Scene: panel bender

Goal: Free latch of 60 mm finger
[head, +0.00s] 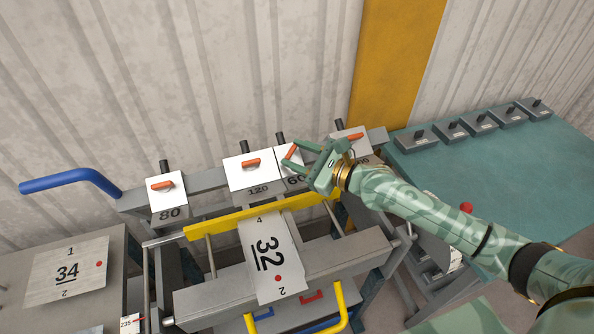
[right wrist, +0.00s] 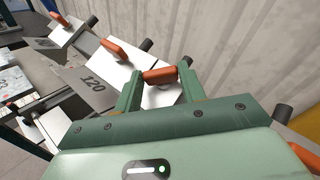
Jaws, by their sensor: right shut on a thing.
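The 60 mm finger (head: 294,181) is a narrow white block on the grey beam, right beside the 120 finger (head: 252,172). Its orange latch (head: 290,152) sits between the fingertips of my right gripper (head: 300,158). In the right wrist view the gripper (right wrist: 158,82) is shut on the orange latch (right wrist: 159,76), which lies across between the two green fingers. The gripper partly covers the 60 mm finger and its neighbour to the right. My left gripper is not in view.
The 80 finger (head: 168,196) stands at the left on the beam, and another finger (head: 349,138) with an orange latch stands just right of my gripper. A yellow bar (head: 215,223) and a sheet marked 32 (head: 270,258) lie in front. A teal table (head: 500,165) is at right.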

